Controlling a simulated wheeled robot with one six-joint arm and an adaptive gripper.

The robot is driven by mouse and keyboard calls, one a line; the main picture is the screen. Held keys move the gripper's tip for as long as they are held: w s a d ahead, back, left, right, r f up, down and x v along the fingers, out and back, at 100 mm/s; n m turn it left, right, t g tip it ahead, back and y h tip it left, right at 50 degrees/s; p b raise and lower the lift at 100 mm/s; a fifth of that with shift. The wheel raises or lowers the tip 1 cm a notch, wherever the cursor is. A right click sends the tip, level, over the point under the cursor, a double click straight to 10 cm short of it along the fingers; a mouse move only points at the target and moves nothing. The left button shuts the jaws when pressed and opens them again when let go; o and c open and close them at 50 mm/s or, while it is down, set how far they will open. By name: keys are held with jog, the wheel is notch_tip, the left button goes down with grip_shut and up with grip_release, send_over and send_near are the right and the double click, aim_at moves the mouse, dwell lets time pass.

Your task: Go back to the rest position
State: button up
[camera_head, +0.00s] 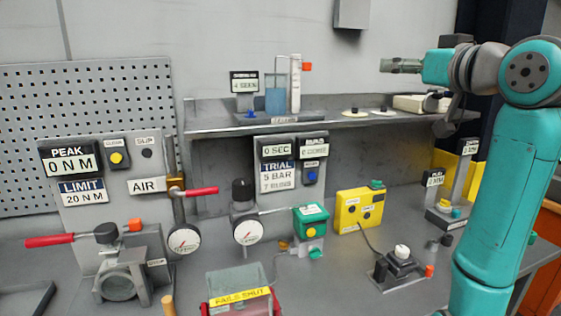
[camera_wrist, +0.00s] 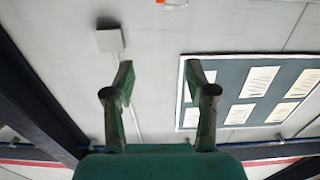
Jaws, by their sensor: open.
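My gripper (camera_wrist: 160,72) shows in the wrist view with its two green fingers spread apart and nothing between them. It faces a pale wall and touches nothing. In the head view my teal arm stands at the right, raised above the bench. Its grey end (camera_head: 388,65) points left, in front of the wall and higher than the shelf. The finger gap cannot be made out in the head view.
The shelf (camera_head: 345,122) holds a blue beaker (camera_head: 276,95) and small parts. Below are a red-handled valve (camera_head: 118,285), a green box (camera_head: 311,219), a yellow box (camera_head: 359,210) and a red bin (camera_head: 240,303). A grey wall box (camera_head: 351,14) hangs above. Air around my gripper is clear.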

jog(key=w+f+m+h, duration=0.2)
jog(key=w+f+m, duration=0.1)
jog(key=f, duration=2.6)
jog(key=s+f+m+h, duration=0.1)
jog(key=s+f, duration=0.3)
jog(key=f, duration=0.4)
jog(key=s+a+f+m+h, duration=0.1)
jog(key=s+f, duration=0.3)
jog(key=f, duration=0.4)
jog(key=s+f, duration=0.4)
jog(key=f, duration=0.3)
jog(key=s+a+f+g+h, duration=0.1)
jog(key=s+f, duration=0.5)
jog(key=s, duration=0.4)
jog(key=s+a+f+h, duration=0.1)
jog(key=s+f, duration=0.6)
jog(key=s, duration=0.3)
jog(key=s+a+r+n+g, duration=0.1)
jog(key=s+r, duration=0.2)
jog(key=s, duration=2.1)
jog(key=shift+s, duration=0.15)
jog(key=shift+a, duration=0.1)
